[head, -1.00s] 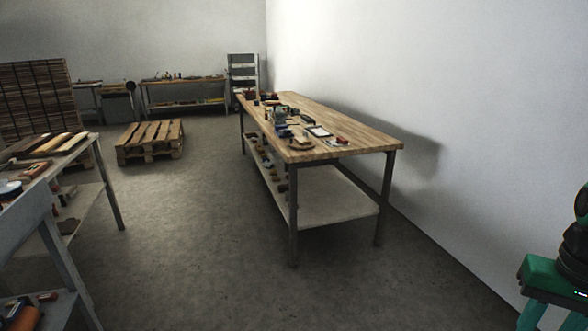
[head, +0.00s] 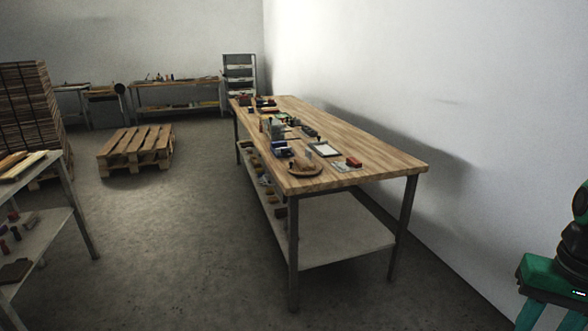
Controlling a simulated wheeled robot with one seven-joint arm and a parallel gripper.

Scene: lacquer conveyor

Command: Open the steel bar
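I cannot make out a steel bar in the head view. The wooden-topped workbench (head: 375,160) with dark metal legs stands ahead along the right wall. Small items lie along its left side, among them a red block (head: 354,162), a round brown board (head: 305,168) and a pale framed sheet (head: 324,149). They are too small to identify further. My gripper is not in view; only a green and black part of my own body shows at the lower right.
A metal-framed bench (head: 45,225) with a lower shelf stands close on the left. A wooden pallet (head: 136,146) lies on the floor farther back, beside a tall stack of boards (head: 25,108). Another workbench (head: 178,83) and a shelf rack (head: 240,75) stand at the back wall. The middle floor is clear.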

